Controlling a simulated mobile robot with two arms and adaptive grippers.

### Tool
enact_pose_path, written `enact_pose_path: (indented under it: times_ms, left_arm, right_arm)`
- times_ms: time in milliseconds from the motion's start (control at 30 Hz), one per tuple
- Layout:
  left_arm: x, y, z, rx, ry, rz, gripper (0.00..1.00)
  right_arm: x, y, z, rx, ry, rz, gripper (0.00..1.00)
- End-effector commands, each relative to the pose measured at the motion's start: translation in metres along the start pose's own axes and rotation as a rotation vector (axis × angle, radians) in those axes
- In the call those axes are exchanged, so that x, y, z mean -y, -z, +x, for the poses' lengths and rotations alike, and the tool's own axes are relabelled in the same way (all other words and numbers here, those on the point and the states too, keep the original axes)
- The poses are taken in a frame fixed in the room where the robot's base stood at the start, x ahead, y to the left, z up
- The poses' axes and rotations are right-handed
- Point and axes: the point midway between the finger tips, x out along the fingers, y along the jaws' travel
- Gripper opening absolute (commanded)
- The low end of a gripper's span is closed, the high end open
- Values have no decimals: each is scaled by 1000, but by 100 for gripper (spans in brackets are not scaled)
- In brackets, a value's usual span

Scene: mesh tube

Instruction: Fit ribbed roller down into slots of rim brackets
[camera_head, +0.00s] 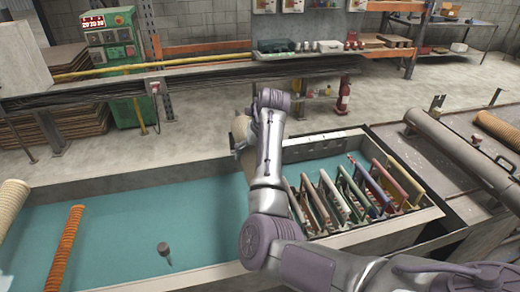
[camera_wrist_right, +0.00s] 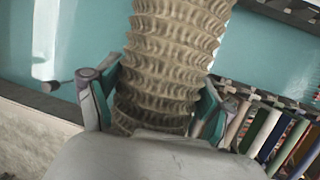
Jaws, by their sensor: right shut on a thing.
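My right gripper (camera_wrist_right: 155,105) is shut around a beige ribbed roller (camera_wrist_right: 178,45), with one finger on each side of it in the right wrist view. In the head view my right arm covers most of this roller; a beige part (camera_head: 240,128) shows just left of the arm, near the far rim of the blue basin (camera_head: 150,178). The gripper itself is hidden there by the arm. I cannot clearly make out the slots of the rim brackets. My left gripper is not in view.
Another beige ribbed roller (camera_head: 10,205) and an orange ribbed roller (camera_head: 65,245) lie at the left. A small grey knob-ended part (camera_head: 164,250) stands in the basin. Several coloured slats (camera_head: 365,190) fill a rack at the right. The basin's middle is largely clear.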

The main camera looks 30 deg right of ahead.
Motion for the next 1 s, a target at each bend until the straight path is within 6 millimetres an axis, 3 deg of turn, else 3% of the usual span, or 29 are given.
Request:
enact_pose_path:
  times_ms: [367,567,1000]
  left_arm:
    - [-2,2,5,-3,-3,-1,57]
    - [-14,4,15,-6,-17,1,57]
    - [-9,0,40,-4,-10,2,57]
  right_arm:
    - [1,0,2,6,2,-1,11]
    - [4,4,15,5,1,0,11]
    - [10,15,48,5,2,-1,11]
